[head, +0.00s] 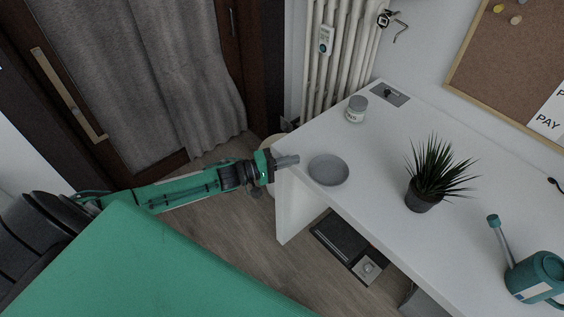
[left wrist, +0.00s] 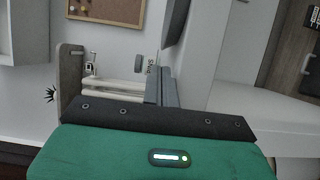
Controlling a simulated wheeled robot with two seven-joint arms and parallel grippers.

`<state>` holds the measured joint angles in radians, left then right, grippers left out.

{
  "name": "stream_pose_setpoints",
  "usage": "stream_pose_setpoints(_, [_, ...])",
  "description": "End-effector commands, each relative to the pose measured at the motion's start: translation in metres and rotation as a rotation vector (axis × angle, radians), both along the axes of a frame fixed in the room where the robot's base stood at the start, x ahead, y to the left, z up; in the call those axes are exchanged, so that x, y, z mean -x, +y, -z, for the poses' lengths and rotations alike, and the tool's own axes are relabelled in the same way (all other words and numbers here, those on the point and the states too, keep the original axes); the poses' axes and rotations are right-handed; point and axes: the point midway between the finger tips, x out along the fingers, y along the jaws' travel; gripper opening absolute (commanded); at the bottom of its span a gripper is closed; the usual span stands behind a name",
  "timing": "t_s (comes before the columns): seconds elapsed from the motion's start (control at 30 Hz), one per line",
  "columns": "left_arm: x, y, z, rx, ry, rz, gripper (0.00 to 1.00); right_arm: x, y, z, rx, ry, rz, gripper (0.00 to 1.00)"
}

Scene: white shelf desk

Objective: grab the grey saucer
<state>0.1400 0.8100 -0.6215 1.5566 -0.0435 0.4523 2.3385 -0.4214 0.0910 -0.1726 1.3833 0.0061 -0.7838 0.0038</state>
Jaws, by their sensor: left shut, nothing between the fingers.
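The grey saucer (head: 328,170) lies flat on the white desk (head: 377,165), near its left edge in the head view. My left gripper (head: 295,159) is at the desk's left edge, just left of the saucer and apart from it. Its fingers are shut and hold nothing. My right gripper is in neither view.
A small jar (head: 356,109) stands behind the saucer. A potted plant (head: 421,194) stands to its right, and a teal watering can (head: 535,278) at the far right. A radiator (head: 340,60) is behind the desk. The desk between saucer and plant is clear.

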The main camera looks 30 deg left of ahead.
Motion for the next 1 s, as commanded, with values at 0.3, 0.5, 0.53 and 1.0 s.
stream_pose_setpoints(0.3, [-0.034, -0.03, 0.0, -0.001, -0.001, -0.002, 0.0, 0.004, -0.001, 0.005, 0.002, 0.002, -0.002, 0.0])
stream_pose_setpoints(0.5, [-0.038, -0.034, 0.001, -0.003, 0.0, -0.002, 0.0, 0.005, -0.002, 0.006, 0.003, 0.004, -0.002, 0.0])
stream_pose_setpoints(0.53, [-0.038, -0.034, 0.001, -0.003, 0.0, -0.002, 0.0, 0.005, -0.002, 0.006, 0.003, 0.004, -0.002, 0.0])
stream_pose_setpoints(1.0, [-0.029, -0.039, -0.002, -0.001, 0.001, -0.001, 0.0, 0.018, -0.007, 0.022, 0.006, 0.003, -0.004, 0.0])
